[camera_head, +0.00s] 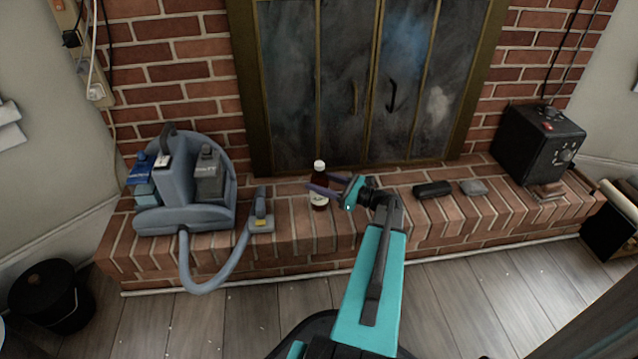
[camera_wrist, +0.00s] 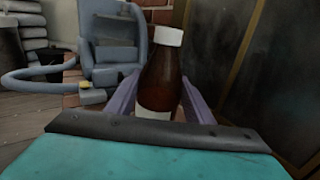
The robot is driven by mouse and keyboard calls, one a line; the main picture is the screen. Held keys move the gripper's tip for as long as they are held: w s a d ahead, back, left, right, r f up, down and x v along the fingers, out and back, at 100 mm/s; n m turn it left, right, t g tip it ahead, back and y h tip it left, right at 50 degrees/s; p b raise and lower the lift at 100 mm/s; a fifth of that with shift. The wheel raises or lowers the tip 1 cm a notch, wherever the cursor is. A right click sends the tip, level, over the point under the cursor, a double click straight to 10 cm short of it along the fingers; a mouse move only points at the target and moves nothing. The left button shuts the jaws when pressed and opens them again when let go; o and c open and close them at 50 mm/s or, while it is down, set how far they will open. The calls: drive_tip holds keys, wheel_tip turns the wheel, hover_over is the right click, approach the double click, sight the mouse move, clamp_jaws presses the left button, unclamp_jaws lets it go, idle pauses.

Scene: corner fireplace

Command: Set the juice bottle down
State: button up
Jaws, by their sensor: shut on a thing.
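The juice bottle (camera_head: 319,180) is dark brown with a white cap and a pale label. It is upright at the brick hearth (camera_head: 290,233), in front of the fireplace doors. My gripper (camera_head: 325,190) reaches in from the right and is shut on the bottle around its middle. In the wrist view the bottle (camera_wrist: 163,75) stands between the two purple fingers (camera_wrist: 160,98), and its lower part is hidden behind my gripper's body. Whether its base touches the bricks I cannot tell.
A blue-grey carpet cleaner (camera_head: 185,190) with a hose and nozzle (camera_head: 261,222) stands left of the bottle. A black case (camera_head: 432,189), a grey object (camera_head: 473,187) and a black box with knobs (camera_head: 540,143) are to the right. Fireplace doors (camera_head: 350,90) are close behind.

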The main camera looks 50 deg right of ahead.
drive_tip(key=o, duration=1.5)
drive_tip(key=shift+f, duration=0.1)
drive_tip(key=shift+r, duration=0.2)
drive_tip(key=p+v, duration=0.3)
drive_tip(key=v, duration=0.9)
drive_tip(key=shift+s, duration=0.1)
